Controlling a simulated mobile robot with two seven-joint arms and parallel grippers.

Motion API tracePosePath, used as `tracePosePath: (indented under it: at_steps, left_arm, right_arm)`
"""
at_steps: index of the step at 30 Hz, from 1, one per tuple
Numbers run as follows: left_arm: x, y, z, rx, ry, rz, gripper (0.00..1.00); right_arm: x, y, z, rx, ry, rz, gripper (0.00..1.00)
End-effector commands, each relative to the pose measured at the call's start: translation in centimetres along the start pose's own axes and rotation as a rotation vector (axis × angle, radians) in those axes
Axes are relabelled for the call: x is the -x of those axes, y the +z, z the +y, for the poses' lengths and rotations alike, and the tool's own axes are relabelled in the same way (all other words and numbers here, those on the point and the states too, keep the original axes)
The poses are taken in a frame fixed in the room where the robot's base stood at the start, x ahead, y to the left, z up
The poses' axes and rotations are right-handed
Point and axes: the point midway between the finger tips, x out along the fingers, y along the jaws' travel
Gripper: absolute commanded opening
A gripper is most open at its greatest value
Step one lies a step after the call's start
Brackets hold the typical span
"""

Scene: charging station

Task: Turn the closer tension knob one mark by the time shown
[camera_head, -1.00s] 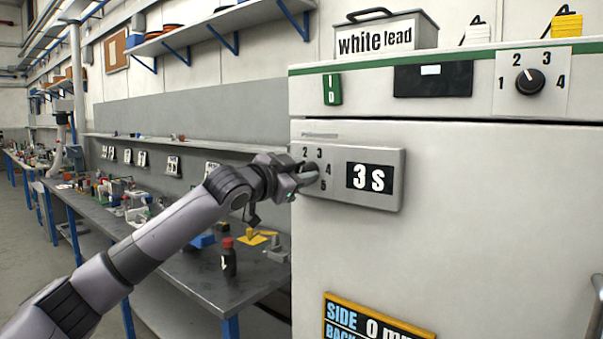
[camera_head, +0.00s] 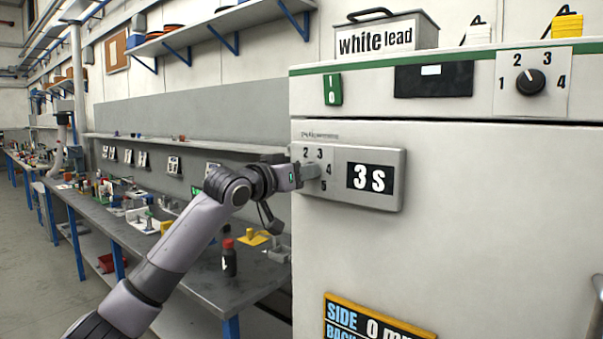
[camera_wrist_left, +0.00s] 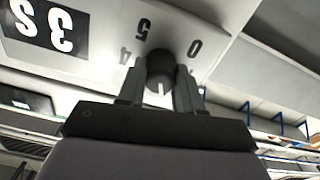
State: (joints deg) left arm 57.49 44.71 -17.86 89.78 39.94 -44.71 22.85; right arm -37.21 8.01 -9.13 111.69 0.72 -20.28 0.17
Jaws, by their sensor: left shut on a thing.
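The closer box (camera_head: 335,197) is a light grey housing on the front of the white cabinet. A white line on the knob points down in that view. My left gripper (camera_head: 312,172) is shut on the knob and hides it in the head view. My right gripper is out of view.
A second black knob (camera_head: 530,82) with marks 1 to 4 is at the upper right of the white cabinet (camera_head: 480,220). A green switch (camera_head: 332,89) is above the box. A cluttered workbench (camera_head: 205,270) runs along the left, under my left arm.

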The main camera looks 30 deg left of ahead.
Motion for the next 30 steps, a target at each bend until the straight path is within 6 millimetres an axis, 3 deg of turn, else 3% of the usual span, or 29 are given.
tracePosePath:
  at_steps: [18, 19, 21, 30]
  left_arm:
    - [-0.01, 0.08, -0.04, 0.041, -0.001, -0.002, 0.04]
    - [-0.01, 0.07, -0.04, 0.041, -0.001, -0.002, 0.41]
    - [-0.01, 0.07, -0.03, 0.040, -0.001, -0.002, 0.60]
    - [0.07, 0.05, -0.03, 0.040, -0.001, -0.001, 0.60]
  right_arm:
    - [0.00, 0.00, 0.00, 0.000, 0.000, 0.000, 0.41]
    - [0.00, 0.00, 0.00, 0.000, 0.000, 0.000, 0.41]
    - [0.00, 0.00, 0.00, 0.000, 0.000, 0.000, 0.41]
    - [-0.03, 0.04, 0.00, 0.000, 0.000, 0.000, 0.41]
